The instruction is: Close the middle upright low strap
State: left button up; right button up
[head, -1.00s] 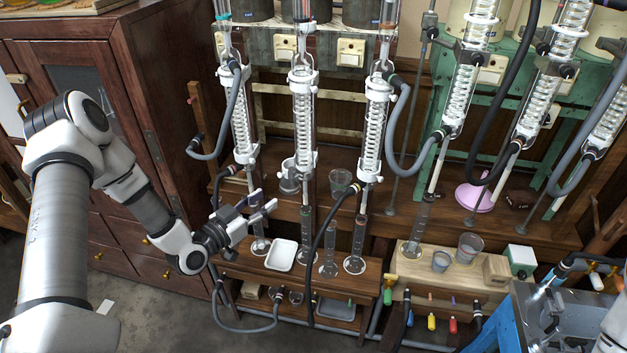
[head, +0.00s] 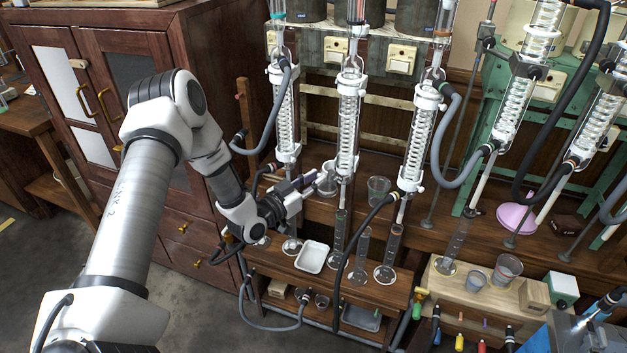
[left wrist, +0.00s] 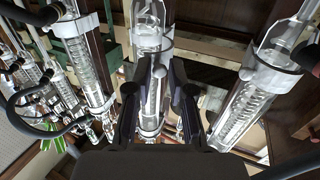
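The middle upright glass condenser (head: 348,115) stands vertically in the head view, with a coil inside. Its white low strap (head: 345,168) sits near its lower end. My left gripper (head: 312,182) is just left of this strap. In the left wrist view, which looks upside down, my left gripper (left wrist: 157,92) is open, one dark finger on each side of the middle condenser. The low strap (left wrist: 150,45) shows there as a pale band with a small tab; whether it is fastened I cannot tell. My right gripper is not in view.
The left condenser (head: 286,118) and right condenser (head: 418,140) flank the middle one, with hoses hanging beside them. A white tray (head: 312,257) and measuring cylinders (head: 385,258) stand below on the wooden shelf. A wooden cabinet (head: 185,215) is close behind my left arm.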

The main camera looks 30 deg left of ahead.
pick_arm(q)
grip_shut()
jog(key=w+d+n+g+y+b, duration=0.1)
jog(key=d+n+g+y+b, duration=0.1)
jog(key=y, duration=0.4)
jog(key=w+d+n+g+y+b, duration=0.1)
jog(key=d+n+g+y+b, duration=0.2)
jog(key=n+y, duration=0.3)
jog(key=w+d+n+g+y+b, duration=0.2)
jog(key=d+n+y+b, duration=0.1)
jog(key=n+y, duration=0.2)
jog(key=shift+w+d+g+y+b, duration=0.1)
jog(key=shift+d+g+y+b, duration=0.2)
jog(key=shift+g+y+b, duration=0.1)
jog(key=shift+w+d+n+g+y, duration=0.15)
jog(key=shift+w+n+g+y, duration=0.2)
jog(key=shift+n+g, duration=0.25)
jog(key=shift+w+d+n+g+y, duration=0.1)
jog(key=shift+w+n+g+y, duration=0.25)
jog(key=shift+g, duration=0.35)
jog(key=shift+s, duration=0.1)
